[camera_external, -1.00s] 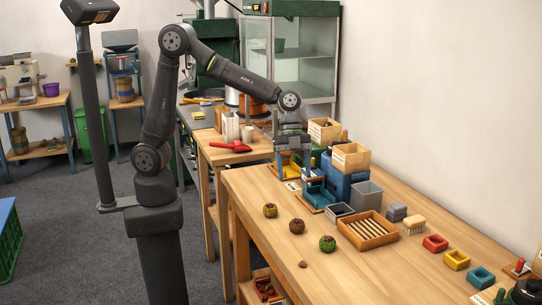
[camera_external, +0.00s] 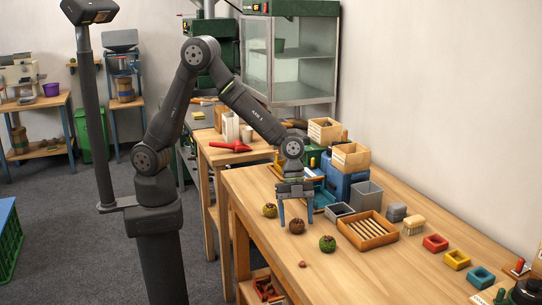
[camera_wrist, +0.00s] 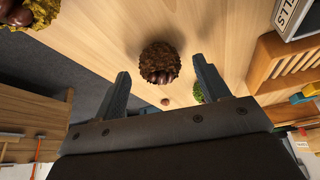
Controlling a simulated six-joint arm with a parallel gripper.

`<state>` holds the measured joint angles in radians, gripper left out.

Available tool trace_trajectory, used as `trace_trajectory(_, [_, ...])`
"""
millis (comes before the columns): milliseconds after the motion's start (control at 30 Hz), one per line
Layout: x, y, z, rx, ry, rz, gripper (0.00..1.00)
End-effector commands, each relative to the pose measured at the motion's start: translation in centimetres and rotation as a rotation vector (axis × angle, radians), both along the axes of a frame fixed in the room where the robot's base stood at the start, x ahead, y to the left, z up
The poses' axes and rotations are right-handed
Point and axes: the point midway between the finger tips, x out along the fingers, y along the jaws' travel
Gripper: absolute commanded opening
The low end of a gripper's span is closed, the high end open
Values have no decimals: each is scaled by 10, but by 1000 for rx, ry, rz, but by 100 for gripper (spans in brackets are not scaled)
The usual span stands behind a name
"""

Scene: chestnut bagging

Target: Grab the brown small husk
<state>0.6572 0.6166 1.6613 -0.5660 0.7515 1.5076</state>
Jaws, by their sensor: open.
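Three small round husks lie in a row on the wooden bench. The brown husk (camera_external: 296,227) is the middle one, with a yellowish husk (camera_external: 269,210) to its left and a green husk (camera_external: 327,243) to its right. My gripper (camera_external: 296,222) is open, pointing down above and around the brown husk's place. In the wrist view the brown husk (camera_wrist: 160,63), with dark chestnuts showing in it, lies beyond and between my two open fingers, apart from them. The yellowish husk (camera_wrist: 28,12) is at the upper left, and the green husk (camera_wrist: 198,92) is partly hidden behind the right finger.
A slatted wooden tray (camera_external: 368,231) stands right of the husks, with a grey bin (camera_external: 367,195) behind it. A small reddish-brown piece (camera_external: 302,264) lies near the front edge. Red (camera_external: 435,243) and yellow (camera_external: 457,259) boxes stand farther right. The bench front is mostly clear.

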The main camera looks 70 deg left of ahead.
Motion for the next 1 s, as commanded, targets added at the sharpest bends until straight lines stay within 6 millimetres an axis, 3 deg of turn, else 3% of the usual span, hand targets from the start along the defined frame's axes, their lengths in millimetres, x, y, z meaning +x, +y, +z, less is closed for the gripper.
trace_trajectory(100, [-1, -4, -10, 1, 0, -1, 68])
trace_trajectory(300, [-1, -4, -10, 0, -1, 0, 66])
trace_trajectory(533, [-1, -4, -10, 0, -1, 0, 21])
trace_trajectory(833, [0, -4, -8, 0, -1, 0, 20])
trace_trajectory(1000, [0, -5, 3, -2, -2, 1, 20])
